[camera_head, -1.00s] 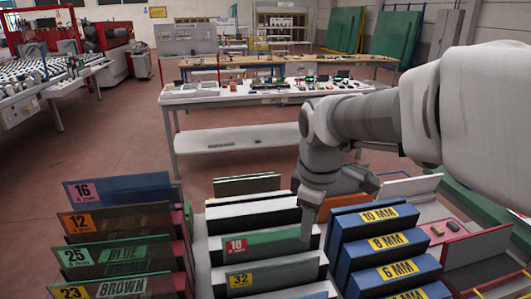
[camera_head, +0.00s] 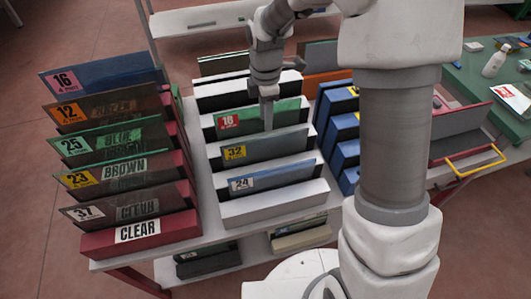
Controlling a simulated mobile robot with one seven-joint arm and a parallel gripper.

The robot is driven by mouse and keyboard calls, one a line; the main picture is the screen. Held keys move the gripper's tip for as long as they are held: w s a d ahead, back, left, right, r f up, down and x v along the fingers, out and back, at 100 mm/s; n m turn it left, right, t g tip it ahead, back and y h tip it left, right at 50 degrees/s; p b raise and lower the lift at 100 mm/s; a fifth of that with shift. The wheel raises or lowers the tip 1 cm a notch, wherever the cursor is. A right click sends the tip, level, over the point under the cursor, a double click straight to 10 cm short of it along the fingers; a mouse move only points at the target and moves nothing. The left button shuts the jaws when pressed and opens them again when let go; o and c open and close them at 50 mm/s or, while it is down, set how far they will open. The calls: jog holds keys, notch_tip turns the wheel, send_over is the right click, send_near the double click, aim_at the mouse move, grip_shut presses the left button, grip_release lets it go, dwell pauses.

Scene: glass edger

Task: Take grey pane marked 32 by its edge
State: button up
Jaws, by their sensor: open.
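The grey pane marked 32 (camera_head: 275,148) stands upright in the middle white rack, with a yellow 32 label at its left end. The green pane marked 18 (camera_head: 226,122) stands just behind, partly hidden by my gripper. The blue-grey pane marked 24 (camera_head: 285,175) stands in front.
The left rack holds coloured panes, with a CLEAR label (camera_head: 137,231) at its front. Blue blocks (camera_head: 342,130) stand close on the right. A red tray with a yellow handle (camera_head: 475,160) and a green table (camera_head: 480,85) lie farther right. Lower shelves hold more pieces.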

aim_at(266, 138)
notch_tip(266, 138, down, 9)
jog(key=shift+r, duration=0.1)
dwell(0.4)
jog(key=shift+c, duration=0.3)
grip_shut()
jog(key=shift+w, duration=0.1)
dwell(1.0)
